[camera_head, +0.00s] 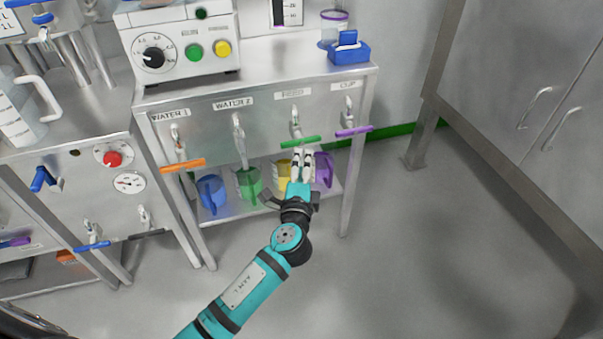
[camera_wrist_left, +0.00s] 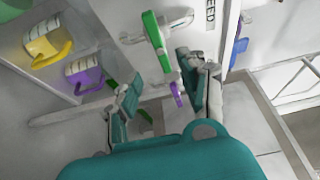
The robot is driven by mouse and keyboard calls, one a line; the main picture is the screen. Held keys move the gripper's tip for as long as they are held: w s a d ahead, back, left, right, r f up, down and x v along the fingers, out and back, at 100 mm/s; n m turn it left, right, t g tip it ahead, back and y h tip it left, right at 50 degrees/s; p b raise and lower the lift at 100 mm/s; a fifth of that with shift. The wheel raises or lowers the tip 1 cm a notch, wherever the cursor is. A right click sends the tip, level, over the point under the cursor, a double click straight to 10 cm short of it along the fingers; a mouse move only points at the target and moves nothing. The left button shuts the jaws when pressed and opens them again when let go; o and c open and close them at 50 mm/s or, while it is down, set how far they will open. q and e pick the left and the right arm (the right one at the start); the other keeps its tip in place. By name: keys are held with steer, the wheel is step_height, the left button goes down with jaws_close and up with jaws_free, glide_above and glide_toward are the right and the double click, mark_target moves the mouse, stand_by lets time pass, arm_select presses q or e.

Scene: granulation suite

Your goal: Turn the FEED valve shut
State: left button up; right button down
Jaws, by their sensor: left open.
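The FEED valve has a green lever handle (camera_head: 300,142) lying roughly level below its tap on the steel panel, under a small label (camera_head: 292,93). In the left wrist view the green handle (camera_wrist_left: 156,42) shows beside the FEED label (camera_wrist_left: 209,12). My left gripper (camera_head: 302,154) is just below the handle in the head view, its fingers pointing up toward it. In the left wrist view its two fingers (camera_wrist_left: 164,88) are spread with nothing gripped between them. The handle is beyond the fingertips; I cannot tell whether they touch it. My right gripper is out of view.
An orange handle (camera_head: 183,165) and a purple handle (camera_head: 354,131) flank the green one. Blue (camera_head: 211,192), green (camera_head: 249,183), yellow (camera_head: 283,176) and purple (camera_head: 324,170) jugs stand on the lower shelf. Open floor (camera_head: 400,250) lies to the right.

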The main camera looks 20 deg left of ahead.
arm_select(q)
steer(key=shift+s+d, duration=0.15)
steer(key=shift+s, duration=0.65)
steer(key=shift+s+d, duration=0.15)
steer(key=shift+s, duration=0.6)
